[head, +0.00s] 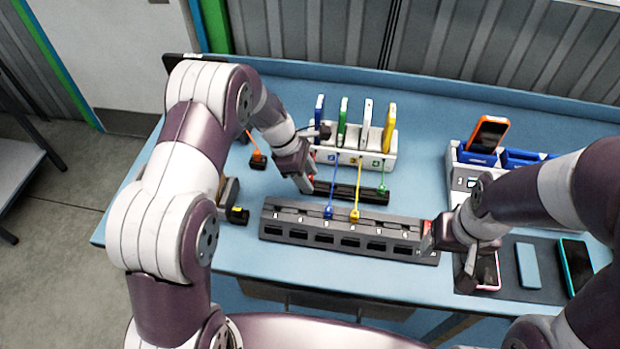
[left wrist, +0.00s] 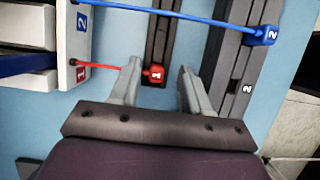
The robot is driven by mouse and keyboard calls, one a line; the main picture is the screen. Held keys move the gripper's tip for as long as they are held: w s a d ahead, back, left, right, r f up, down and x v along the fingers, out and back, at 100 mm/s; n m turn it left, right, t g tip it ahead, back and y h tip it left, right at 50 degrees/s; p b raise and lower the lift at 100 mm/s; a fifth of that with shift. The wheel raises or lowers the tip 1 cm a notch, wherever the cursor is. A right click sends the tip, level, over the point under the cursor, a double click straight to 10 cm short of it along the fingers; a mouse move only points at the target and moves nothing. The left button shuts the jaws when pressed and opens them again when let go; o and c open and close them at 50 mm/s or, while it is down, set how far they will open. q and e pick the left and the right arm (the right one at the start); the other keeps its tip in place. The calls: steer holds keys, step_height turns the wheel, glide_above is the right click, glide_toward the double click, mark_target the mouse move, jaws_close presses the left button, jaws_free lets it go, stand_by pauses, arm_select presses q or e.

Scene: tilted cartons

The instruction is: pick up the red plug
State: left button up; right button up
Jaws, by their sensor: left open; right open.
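The red plug (left wrist: 153,73), marked 1, sits at the end of a red cable over the near end of a dark rail (left wrist: 160,38). In the left wrist view it is between my left gripper's open fingers (left wrist: 158,78), closer to the left finger; I cannot tell whether they touch. In the head view my left gripper (head: 304,182) is at the left end of the dark rail (head: 350,193) and mostly hides the plug. My right gripper (head: 448,256) is open and empty by the right end of the grey socket strip (head: 345,233).
A white rack (head: 350,157) holding several coloured upright devices stands behind the rail. Blue (head: 328,212) and yellow (head: 354,215) plugs are at the socket strip, a green plug (head: 382,190) at the rail. Phones lie at right.

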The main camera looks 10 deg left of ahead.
arm_select(q)
steer(key=shift+w+f, duration=0.25)
steer(key=c, duration=0.8)
steer(key=o, duration=0.8)
steer(key=shift+s, duration=0.1)
steer(key=shift+r, duration=0.1)
